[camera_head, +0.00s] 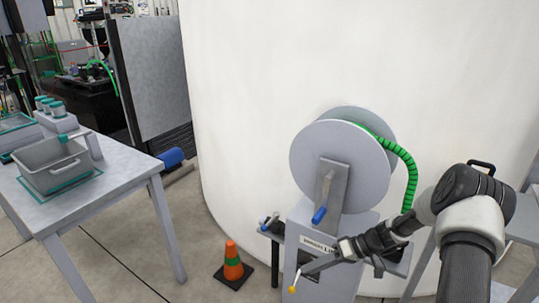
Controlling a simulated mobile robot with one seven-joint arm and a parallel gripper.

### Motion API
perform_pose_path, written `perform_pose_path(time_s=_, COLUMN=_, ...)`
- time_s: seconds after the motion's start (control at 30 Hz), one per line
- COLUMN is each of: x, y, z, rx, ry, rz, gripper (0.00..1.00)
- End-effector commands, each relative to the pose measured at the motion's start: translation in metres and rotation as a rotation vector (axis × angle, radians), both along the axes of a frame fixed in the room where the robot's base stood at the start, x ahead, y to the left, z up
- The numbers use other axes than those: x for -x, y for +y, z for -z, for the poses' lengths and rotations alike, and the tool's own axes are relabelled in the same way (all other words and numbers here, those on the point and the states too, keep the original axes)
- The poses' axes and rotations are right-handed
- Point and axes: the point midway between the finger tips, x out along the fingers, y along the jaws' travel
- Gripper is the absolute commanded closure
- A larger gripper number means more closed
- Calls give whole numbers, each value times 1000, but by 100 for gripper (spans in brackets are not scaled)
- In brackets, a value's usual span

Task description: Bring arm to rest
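The grey hose reel (320,160) stands above and behind the gripper. Its green ribbed hose (409,172) hangs down on the right, its lower end meeting my arm's outline.
A grey table (115,185) at left carries a grey tote (55,168) and several teal-capped containers. An orange cone (232,262) stands on the floor left of the reel. A large white tank (260,80) fills the background. Another table (522,225) is at the right edge, behind my arm.

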Motion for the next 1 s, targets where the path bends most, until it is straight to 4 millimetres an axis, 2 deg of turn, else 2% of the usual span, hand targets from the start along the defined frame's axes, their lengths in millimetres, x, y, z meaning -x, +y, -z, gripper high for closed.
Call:
perform_pose_path(time_s=0.03, x=2, y=6, z=-29, rx=74, ry=5, rz=-44, gripper=70)
perform_pose_path(time_s=0.2, x=22, y=16, z=-104, rx=313, ry=34, rz=-107, gripper=70)
perform_pose_path(time_s=0.37, x=48, y=17, z=-175, rx=498, ry=35, rz=-69, gripper=70)
perform_pose_path(time_s=0.6, x=107, y=15, z=-270, rx=699, ry=-4, rz=99, gripper=70)
perform_pose_path(time_s=0.8, x=168, y=12, z=-324, rx=788, ry=-68, rz=289, gripper=70)
perform_pose_path(time_s=1.0, x=213, y=6, z=-348, rx=804, ry=-124, rz=445, gripper=70)
